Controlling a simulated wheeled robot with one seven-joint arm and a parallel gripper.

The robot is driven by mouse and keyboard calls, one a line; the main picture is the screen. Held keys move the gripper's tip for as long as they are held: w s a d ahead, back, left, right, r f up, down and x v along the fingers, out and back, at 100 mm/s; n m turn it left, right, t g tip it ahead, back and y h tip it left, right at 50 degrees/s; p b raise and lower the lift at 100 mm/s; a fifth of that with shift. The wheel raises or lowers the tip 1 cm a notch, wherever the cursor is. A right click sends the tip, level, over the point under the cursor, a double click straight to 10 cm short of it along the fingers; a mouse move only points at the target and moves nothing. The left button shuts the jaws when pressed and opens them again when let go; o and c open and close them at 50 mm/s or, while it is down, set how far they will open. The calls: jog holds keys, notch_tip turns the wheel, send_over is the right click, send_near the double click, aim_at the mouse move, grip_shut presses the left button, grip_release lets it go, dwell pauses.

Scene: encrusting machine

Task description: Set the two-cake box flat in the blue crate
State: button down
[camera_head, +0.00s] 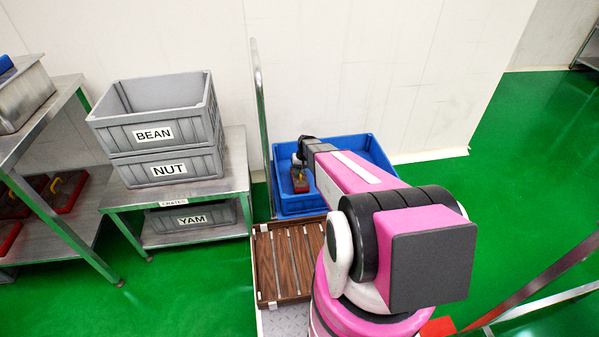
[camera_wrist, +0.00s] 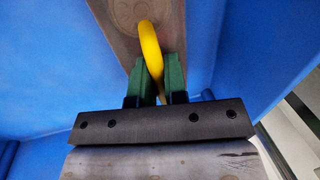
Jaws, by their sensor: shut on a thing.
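The blue crate (camera_head: 292,207) stands behind the wooden slatted rack, and its blue walls also surround the wrist view (camera_wrist: 45,75). The cake box (camera_head: 301,185), dark reddish with a yellow handle, is inside the crate's left part. In the wrist view the box's brownish top (camera_wrist: 120,20) shows faint round outlines, and the yellow handle (camera_wrist: 150,50) stands up from it. My gripper (camera_head: 299,162) is over the box; in the wrist view its green fingers (camera_wrist: 157,75) are shut on the handle. I cannot tell whether the box touches the crate floor. My arm hides much of the crate's right part.
A brown slatted rack (camera_head: 285,262) lies in front of the crate. Grey crates marked BEAN (camera_head: 153,133) and NUT (camera_head: 167,168) are stacked on a metal table at left, with a YAM crate (camera_head: 190,219) below. Boxes with yellow handles (camera_head: 65,190) sit on the far-left shelf. A metal post (camera_head: 260,100) rises left of the crate.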

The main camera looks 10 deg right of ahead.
jog(key=shift+f, duration=0.15)
jog(key=c, duration=1.1)
grip_release()
jog(key=shift+c, duration=0.2)
notch_tip(320, 180, up, 12)
jog(key=d, duration=0.2)
jog(key=s+a+r+h, duration=0.1)
jog(key=s+r, duration=0.7)
jog(key=s, duration=0.4)
jog(key=s+a+r+h, duration=0.1)
jog(key=s+r, duration=0.7)
jog(key=s, duration=0.4)
jog(key=shift+s, duration=0.15)
